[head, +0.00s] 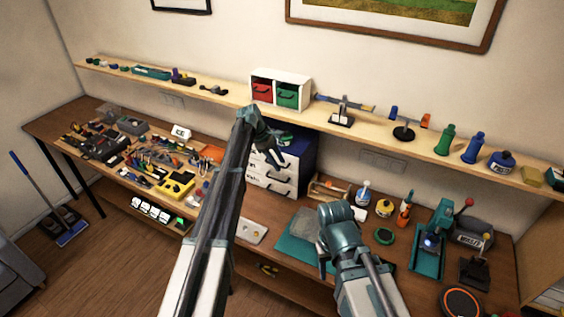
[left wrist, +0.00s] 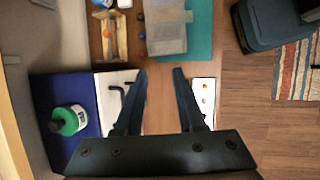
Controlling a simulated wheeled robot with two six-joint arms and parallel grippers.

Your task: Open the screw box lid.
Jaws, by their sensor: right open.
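A translucent grey box (head: 306,222), which looks like the screw box, sits on a teal mat (head: 290,246) on the bench. In the left wrist view the box (left wrist: 165,28) is at the top middle, and I cannot tell how its lid stands. My left gripper (head: 276,158) is in front of the drawer cabinet, apart from the box. In the left wrist view its fingers (left wrist: 161,73) are spread with nothing between them. My right gripper (head: 325,262) hangs over the right part of the mat, beside the box, its fingertips partly hidden by its own body.
A blue cabinet with white drawers (head: 270,178) stands behind my left gripper, with a green bottle (left wrist: 69,120) on top. A wooden caddy (head: 328,188) stands behind the mat. A white plate (head: 252,230) lies left of it. Bottles and tools fill the right side.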

